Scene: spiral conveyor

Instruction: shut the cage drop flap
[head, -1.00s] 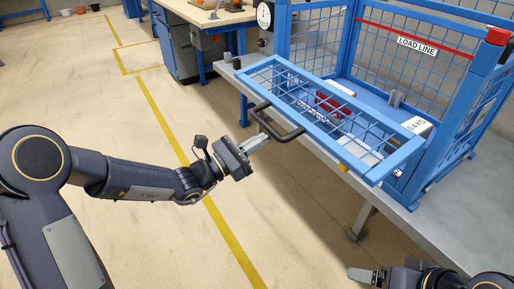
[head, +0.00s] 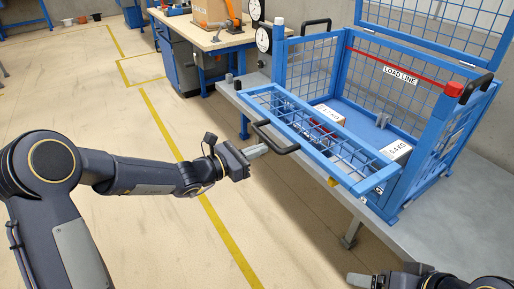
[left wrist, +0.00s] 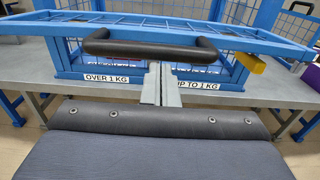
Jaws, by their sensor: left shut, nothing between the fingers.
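The blue mesh drop flap (head: 349,171) of the cage (head: 442,140) hangs out over the front of the bench, lowered and sloping away from the opening. Its black handle (head: 283,141) sticks out from its outer edge; the handle also shows in the left wrist view (left wrist: 150,46). My left gripper (head: 262,151) is shut and empty, its fingertips just below and close to the handle; I cannot tell whether they touch it. In the left wrist view the shut fingers (left wrist: 160,80) point at the handle. My right gripper (head: 360,280) is partly visible at the bottom edge.
Inside the cage, boxes marked with weights (head: 397,151) lie on the blue floor. A grey bench (head: 440,218) carries the cage. Labels "OVER 1 KG" (left wrist: 106,78) and "UP TO 1 KG" (left wrist: 197,86) mark the front. Open floor lies left of the bench.

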